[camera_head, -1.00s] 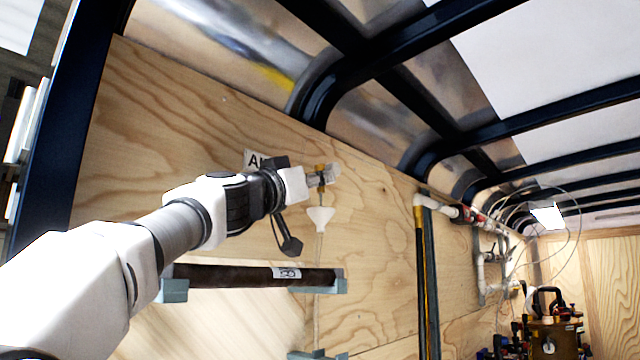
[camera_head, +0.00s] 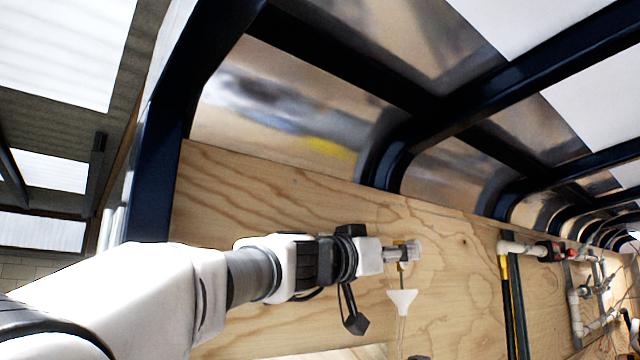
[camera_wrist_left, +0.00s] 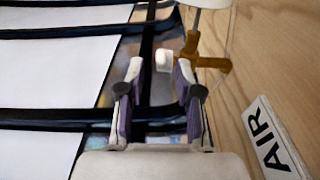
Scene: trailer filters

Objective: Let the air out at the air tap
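The air tap is a small brass fitting (camera_head: 401,264) on the plywood wall, partly hidden by my left gripper (camera_head: 408,250) in the head view. In the left wrist view the brass tap (camera_wrist_left: 193,52) has a pale knob-like end (camera_wrist_left: 164,60) towards the left. My left gripper (camera_wrist_left: 160,76) is open there, with its purple-padded fingers apart. The pale end lies near the gap between the fingertips; I cannot tell whether either finger touches it. An AIR label (camera_wrist_left: 271,140) is on the wall beside the gripper. My right gripper is out of view.
A white funnel (camera_head: 403,299) with a thin clear tube hangs just below the tap. Pipes with red and black fittings (camera_head: 556,252) run along the wall to the right. Dark roof ribs (camera_head: 480,125) arch overhead.

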